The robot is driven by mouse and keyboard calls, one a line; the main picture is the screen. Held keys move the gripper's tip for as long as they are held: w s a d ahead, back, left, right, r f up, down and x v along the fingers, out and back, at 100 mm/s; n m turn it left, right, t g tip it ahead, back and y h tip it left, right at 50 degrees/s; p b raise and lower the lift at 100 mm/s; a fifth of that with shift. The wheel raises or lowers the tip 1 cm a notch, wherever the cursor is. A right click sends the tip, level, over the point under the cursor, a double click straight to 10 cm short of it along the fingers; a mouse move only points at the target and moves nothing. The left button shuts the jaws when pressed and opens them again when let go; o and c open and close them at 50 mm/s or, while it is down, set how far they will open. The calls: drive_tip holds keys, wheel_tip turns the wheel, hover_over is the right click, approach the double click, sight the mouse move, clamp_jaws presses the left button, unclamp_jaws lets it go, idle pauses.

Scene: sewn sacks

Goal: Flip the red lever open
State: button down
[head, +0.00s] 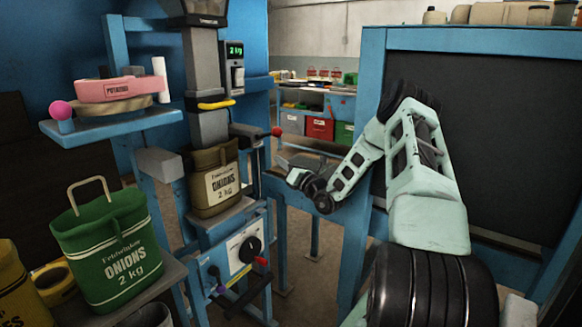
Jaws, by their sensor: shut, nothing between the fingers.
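A lever with a small red ball (277,131) at its end sticks out to the right from the bag-filling machine (208,128), just above the held sack's height. A second red-tipped handle (262,261) shows low on the machine, beside a dial panel. I cannot tell which of the two is the lever named. My gripper (294,178) is at the end of my pale green arm, to the right of the machine, below and slightly right of the red ball. It looks apart from both handles. It is small here, shut and empty, and its fingers are mostly hidden by the wrist.
A brown onion sack (222,186) hangs under the spout. A green onion sack (107,250) stands on a shelf at left. A blue-framed dark panel (480,130) stands at right, close behind my arm.

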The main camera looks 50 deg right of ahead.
drive_tip(key=shift+w+d+r+p, duration=0.3)
drive_tip(key=shift+w+r, duration=0.15)
drive_tip(key=shift+r, duration=0.3)
drive_tip(key=shift+w+d+r+p, duration=0.3)
drive_tip(key=shift+w+r, duration=0.15)
drive_tip(key=shift+r, duration=0.35)
drive_tip(key=shift+w+d+r+p, duration=0.3)
drive_tip(key=shift+w+r, duration=0.15)
drive_tip(key=shift+r, duration=0.3)
drive_tip(key=shift+r, duration=0.15)
drive_tip(key=shift+r+g+p, duration=0.3)
drive_tip(key=shift+g+p, duration=0.1)
drive_tip(key=shift+p, duration=0.25)
